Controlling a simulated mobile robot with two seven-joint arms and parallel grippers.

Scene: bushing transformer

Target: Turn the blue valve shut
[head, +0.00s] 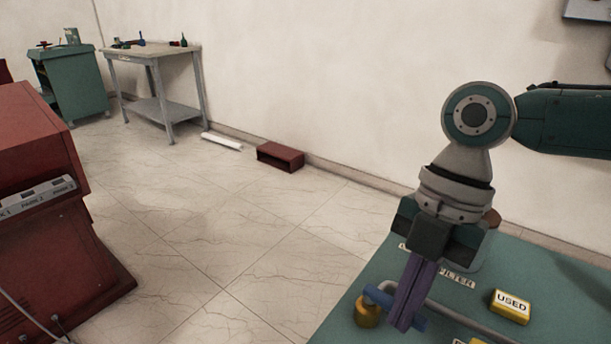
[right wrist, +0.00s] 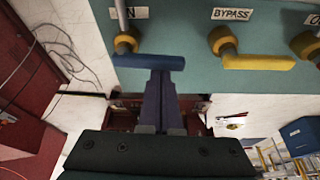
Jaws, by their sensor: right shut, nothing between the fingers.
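The blue valve is on the teal panel at the lower right of the head view. Its blue handle (head: 378,296) shows on both sides of my right gripper's fingers, above a brass body (head: 367,313). In the right wrist view the blue handle (right wrist: 150,62) lies crosswise, reaching right from its brass body (right wrist: 125,44). My right gripper (head: 403,322) is shut and empty, its purple fingers crossing in front of the handle. In the right wrist view the fingertips (right wrist: 161,74) are at the handle's lower edge; I cannot tell whether they touch. My left gripper is not in view.
A yellow handle (right wrist: 265,61) by the BYPASS label (right wrist: 246,14) is to the right of the blue one. A yellow USED block (head: 510,307) sits on the teal panel (head: 345,320). A red cabinet (head: 40,220) stands left; the tiled floor between is mostly clear.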

